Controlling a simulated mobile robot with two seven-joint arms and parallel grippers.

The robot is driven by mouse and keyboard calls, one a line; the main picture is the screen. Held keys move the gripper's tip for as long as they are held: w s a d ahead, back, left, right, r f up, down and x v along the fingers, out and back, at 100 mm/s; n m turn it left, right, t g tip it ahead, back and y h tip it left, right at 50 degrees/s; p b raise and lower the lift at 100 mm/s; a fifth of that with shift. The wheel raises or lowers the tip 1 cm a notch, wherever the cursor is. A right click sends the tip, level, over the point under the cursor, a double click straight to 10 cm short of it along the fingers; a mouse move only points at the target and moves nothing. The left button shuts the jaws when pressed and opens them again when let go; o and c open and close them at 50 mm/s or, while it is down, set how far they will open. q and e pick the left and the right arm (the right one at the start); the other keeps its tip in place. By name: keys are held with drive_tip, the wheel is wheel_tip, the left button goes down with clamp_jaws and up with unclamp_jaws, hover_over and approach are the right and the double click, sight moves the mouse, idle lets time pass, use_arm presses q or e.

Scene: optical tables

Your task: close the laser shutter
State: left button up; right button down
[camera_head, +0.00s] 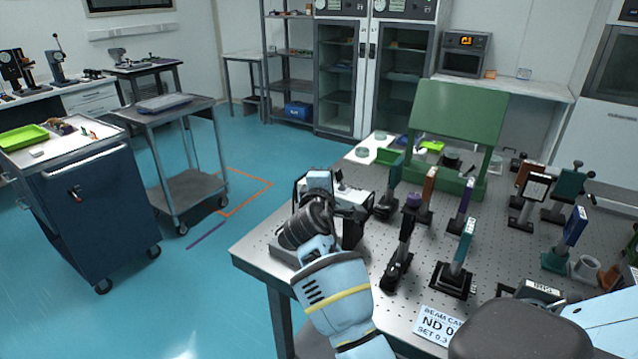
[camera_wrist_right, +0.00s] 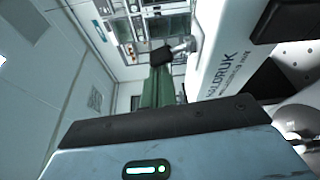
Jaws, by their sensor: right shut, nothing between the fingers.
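In the right wrist view the white laser housing (camera_wrist_right: 222,75) with dark lettering fills the right side, close up. A small black block on a silver stem (camera_wrist_right: 182,46) projects beside the housing; I cannot tell whether it is the shutter. The shutter's position is unclear. My left gripper is out of view.
The perforated optical table (camera_head: 405,320) holds several posts with mounted optics right of the laser. A green panel (camera_head: 460,115) stands behind them. A card (camera_head: 437,322) lies at the front edge. A grey cart (camera_head: 185,105) stands to the left, with free floor between.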

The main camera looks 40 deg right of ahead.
drive_tip(key=shift+s+d+r, duration=0.1)
drive_tip(key=shift+s+d, duration=0.05)
drive_tip(key=shift+s, duration=0.1)
drive_tip(key=shift+s+d+m+h+b, duration=0.15)
drive_tip(key=shift+s+m+h+b, duration=0.15)
drive_tip(key=shift+m+b, duration=0.5)
drive_tip(key=shift+s+d+m+b, duration=0.2)
drive_tip(key=shift+m+b, duration=0.3)
drive_tip(key=shift+m, duration=0.4)
drive_tip(key=shift+r+t+h, duration=0.15)
drive_tip(key=shift+t+h, duration=0.15)
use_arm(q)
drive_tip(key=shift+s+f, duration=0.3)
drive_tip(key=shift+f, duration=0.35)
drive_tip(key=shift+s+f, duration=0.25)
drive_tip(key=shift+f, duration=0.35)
use_arm(e)
drive_tip(key=shift+a, duration=0.1)
